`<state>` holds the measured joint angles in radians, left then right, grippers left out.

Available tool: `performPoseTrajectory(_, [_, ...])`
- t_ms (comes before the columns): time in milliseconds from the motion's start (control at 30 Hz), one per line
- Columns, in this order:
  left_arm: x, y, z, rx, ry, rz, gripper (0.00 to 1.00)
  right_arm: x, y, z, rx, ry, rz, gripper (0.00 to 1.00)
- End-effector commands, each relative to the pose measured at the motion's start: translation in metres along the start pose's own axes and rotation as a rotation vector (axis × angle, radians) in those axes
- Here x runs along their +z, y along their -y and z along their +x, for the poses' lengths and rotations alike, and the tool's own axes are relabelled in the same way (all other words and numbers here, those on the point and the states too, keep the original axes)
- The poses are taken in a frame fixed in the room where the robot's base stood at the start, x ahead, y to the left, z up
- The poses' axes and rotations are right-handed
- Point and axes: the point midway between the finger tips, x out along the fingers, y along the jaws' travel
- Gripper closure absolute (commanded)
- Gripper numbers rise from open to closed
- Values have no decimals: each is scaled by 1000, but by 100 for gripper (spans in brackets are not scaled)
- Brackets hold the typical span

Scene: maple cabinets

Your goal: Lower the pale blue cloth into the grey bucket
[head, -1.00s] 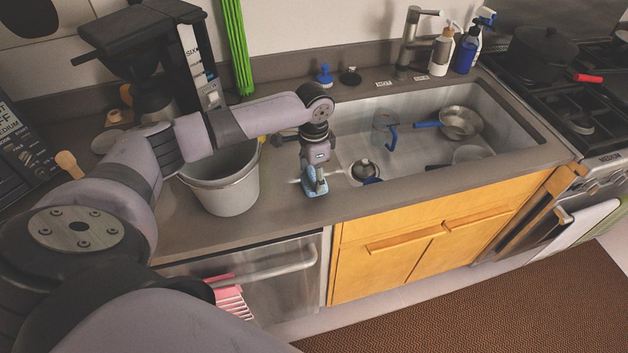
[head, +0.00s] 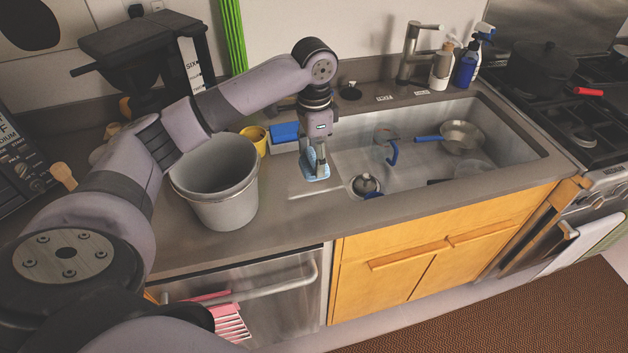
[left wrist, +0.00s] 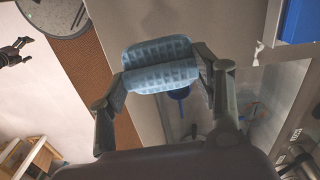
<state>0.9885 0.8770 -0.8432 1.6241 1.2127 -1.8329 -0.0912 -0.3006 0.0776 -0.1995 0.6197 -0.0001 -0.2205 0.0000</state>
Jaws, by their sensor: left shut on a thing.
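My left gripper (head: 315,168) is shut on the pale blue cloth (head: 317,174). In the head view it is above the counter by the sink's left edge, to the right of the grey bucket (head: 226,212). In the left wrist view the cloth (left wrist: 160,66) sits folded between the two fingertips, with a waffle-like texture. The bucket stands upright on the counter with its open top facing up, and no cloth shows in it.
A yellow container (head: 257,139) and a blue block (head: 285,132) stand behind the bucket. The sink (head: 410,174) holds a metal pan (head: 462,137) and other dishes. A coffee maker (head: 150,45) stands at the back left. The counter between bucket and sink is clear.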

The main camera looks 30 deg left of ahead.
Motion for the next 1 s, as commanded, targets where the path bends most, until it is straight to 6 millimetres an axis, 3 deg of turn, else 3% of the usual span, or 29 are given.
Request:
performPoseTrajectory(200, [-2,0,-54,-2,-5,1,64,1,-1,10,1,0,-1,17])
performPoseTrajectory(467, [2,1,-87,0,0,-1,64,1,-2,0,3,0,-2,17])
performPoseTrajectory(667, [23,5,-108,0,2,-3,64,-2,-3,-32,3,0,-2,17])
performPoseTrajectory(867, [56,11,-128,0,4,-4,64,-6,-4,-74,3,0,-2,17])
performPoseTrajectory(1000, [82,17,-132,-2,3,-4,64,-7,-4,-79,3,-1,-2,17])
